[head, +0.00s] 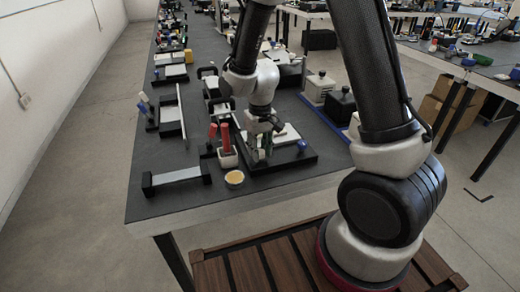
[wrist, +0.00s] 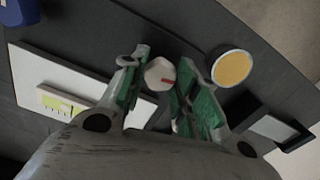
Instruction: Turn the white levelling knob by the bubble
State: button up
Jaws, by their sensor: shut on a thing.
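The white levelling knob (wrist: 160,74), with a red mark on its face, sits between the two green-padded fingers of my gripper (wrist: 163,66) in the wrist view. The gripper is shut on the knob. The bubble level (wrist: 62,103), a pale block with a yellow vial, lies on a white plate (wrist: 52,72) to the left of the fingers. In the head view my gripper (head: 263,143) points down over the black-framed base (head: 285,160) near the table's front. The knob and bubble cannot be made out in the head view.
A round tin with a yellow top (wrist: 232,68) stands close right of the fingers; it also shows in the head view (head: 234,178). A holder with red-handled tools (head: 227,157) stands just left of my gripper. A black-ended bar (head: 175,178) lies farther left.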

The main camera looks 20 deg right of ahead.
aim_at(260, 152)
dwell(0.5)
jog(key=o, duration=1)
jog(key=shift+o, duration=0.2)
notch_tip(260, 152, up, 12)
jog(key=s+d+r+m+t, duration=0.1)
jog(key=s+d+r+t, duration=0.1)
jog(key=s+d+r, duration=0.5)
jog(key=s+d+r+m+t, duration=0.1)
jog(key=s+d+r+t, duration=0.1)
jog(key=s+d+r, duration=0.5)
jog(key=s+d, duration=0.1)
jog(key=s, duration=0.4)
jog(key=shift+s+r, duration=0.15)
jog(key=shift+s, duration=0.2)
